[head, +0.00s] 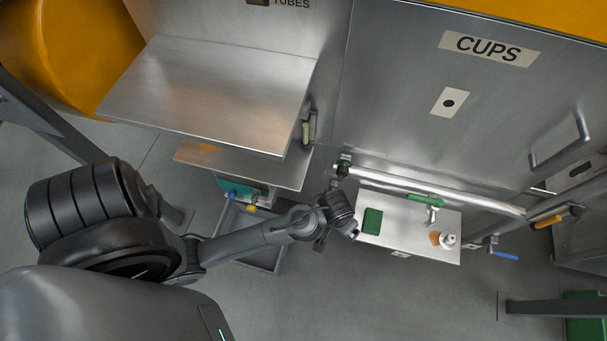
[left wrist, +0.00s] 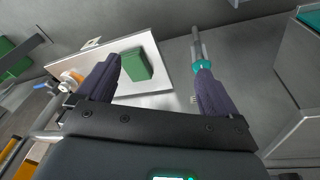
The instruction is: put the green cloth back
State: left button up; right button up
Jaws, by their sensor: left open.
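The green cloth (head: 372,221) is a small folded block lying on the left part of a small metal shelf (head: 400,236). In the left wrist view the cloth (left wrist: 137,64) lies beyond my fingers, nearer the left one. My left gripper (head: 347,222) is just left of the shelf. Its fingers are spread in the left wrist view (left wrist: 158,70), and nothing shows held between them. My right gripper is not in view.
A green-handled tool (head: 427,200) and a white bottle with an orange part (head: 447,240) are on the shelf's right. A metal rail (head: 430,190) runs behind it. A grey tray (head: 245,238) is on the floor. A teal-collared rod (left wrist: 202,66) appears at the right fingertip; contact is unclear.

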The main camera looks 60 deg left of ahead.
pick_arm(q)
jog(key=s+a+r+m+t, duration=0.1)
jog(key=s+a+r+m, duration=0.3)
jog(key=s+r, duration=0.4)
jog(key=shift+s+r+m, duration=0.3)
jog(key=shift+s+m, duration=0.1)
jog(key=shift+s, duration=0.7)
